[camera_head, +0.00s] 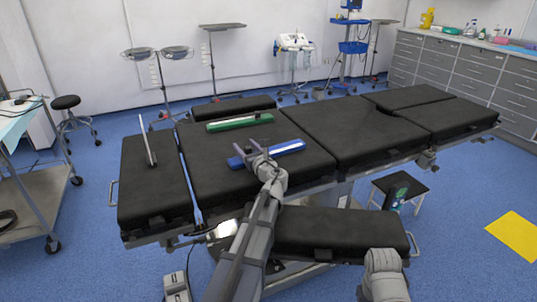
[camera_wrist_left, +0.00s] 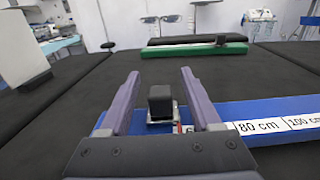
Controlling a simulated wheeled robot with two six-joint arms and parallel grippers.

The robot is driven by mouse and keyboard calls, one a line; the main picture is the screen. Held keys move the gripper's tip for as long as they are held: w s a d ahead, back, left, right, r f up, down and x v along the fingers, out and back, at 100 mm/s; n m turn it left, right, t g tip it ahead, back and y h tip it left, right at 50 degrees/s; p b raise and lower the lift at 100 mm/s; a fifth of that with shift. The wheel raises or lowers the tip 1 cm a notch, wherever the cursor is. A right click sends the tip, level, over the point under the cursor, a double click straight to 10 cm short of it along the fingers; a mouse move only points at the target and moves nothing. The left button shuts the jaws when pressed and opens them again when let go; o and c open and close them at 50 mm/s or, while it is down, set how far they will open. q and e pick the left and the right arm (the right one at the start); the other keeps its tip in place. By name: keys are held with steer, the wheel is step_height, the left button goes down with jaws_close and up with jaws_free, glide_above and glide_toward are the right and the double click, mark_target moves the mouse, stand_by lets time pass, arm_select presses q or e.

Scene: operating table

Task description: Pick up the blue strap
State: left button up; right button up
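The blue strap (camera_head: 288,148) lies on the black operating table pad (camera_head: 300,165). In the left wrist view the strap (camera_wrist_left: 270,108) carries white labels with centimetre marks and a black block (camera_wrist_left: 160,98) on a metal buckle. My left gripper (camera_head: 256,148) is over the strap's left part. In the left wrist view its two fingers (camera_wrist_left: 159,73) stand apart, with the black block seen between them and nothing clamped. The palm hides part of the strap. Of my right arm only a pale link shows at the bottom right of the head view; its gripper is out of frame.
A green strap (camera_head: 239,123) lies farther back on the table, and shows in the left wrist view (camera_wrist_left: 195,50). A thin pale panel (camera_head: 148,148) stands upright on the left pad. The pads to the right (camera_head: 350,125) are clear.

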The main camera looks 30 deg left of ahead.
arm_select(q)
jaws_close()
stand_by(0.3)
steer(key=shift+r, duration=0.1)
stand_by(0.4)
step_height(320, 180, up, 10)
steer(key=p, duration=1)
